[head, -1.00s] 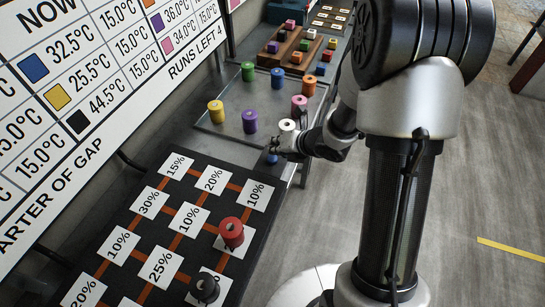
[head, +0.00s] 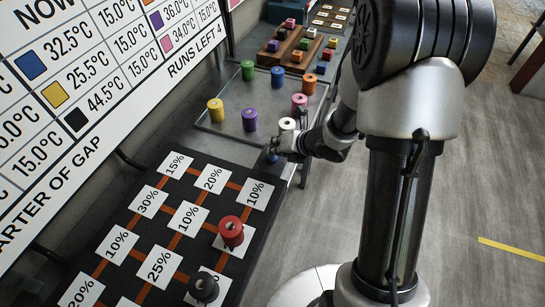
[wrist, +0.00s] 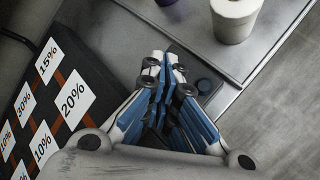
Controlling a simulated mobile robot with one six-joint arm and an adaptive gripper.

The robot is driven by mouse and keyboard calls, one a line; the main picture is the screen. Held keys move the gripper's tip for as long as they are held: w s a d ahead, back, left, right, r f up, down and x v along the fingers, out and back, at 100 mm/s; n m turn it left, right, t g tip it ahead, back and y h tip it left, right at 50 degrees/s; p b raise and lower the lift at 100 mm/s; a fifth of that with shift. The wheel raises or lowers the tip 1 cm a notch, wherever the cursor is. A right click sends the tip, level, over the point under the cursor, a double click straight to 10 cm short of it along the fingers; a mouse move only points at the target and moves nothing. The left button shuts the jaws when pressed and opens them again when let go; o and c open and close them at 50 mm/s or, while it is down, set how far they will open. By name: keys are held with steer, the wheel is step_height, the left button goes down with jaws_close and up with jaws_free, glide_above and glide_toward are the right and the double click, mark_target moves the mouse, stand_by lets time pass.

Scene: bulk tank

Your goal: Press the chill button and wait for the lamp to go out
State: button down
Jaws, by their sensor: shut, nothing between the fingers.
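My gripper (head: 277,148) is shut and empty, pointing down low over the near end of the grey tray, beside the percent board. It also shows in the wrist view (wrist: 164,62), with its blue fingers together. In the head view the gripper hides most of that spot. I cannot make out a lit lamp in either view.
A white cylinder (head: 287,125), a purple cylinder (head: 250,121) and several other coloured ones stand on the tray (head: 215,135). The black percent board (head: 150,230) holds a red cylinder (head: 231,231) and a black one (head: 203,288). A temperature wall chart (head: 90,90) is at left.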

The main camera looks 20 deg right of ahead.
steer(key=shift+f, duration=0.55)
stand_by(0.7)
stand_by(0.3)
steer(key=shift+r+p, duration=0.65)
steer(key=shift+r, duration=0.3)
steer(key=shift+r, duration=0.1)
steer(key=shift+r+p, duration=1.85)
steer(key=shift+r, duration=0.6)
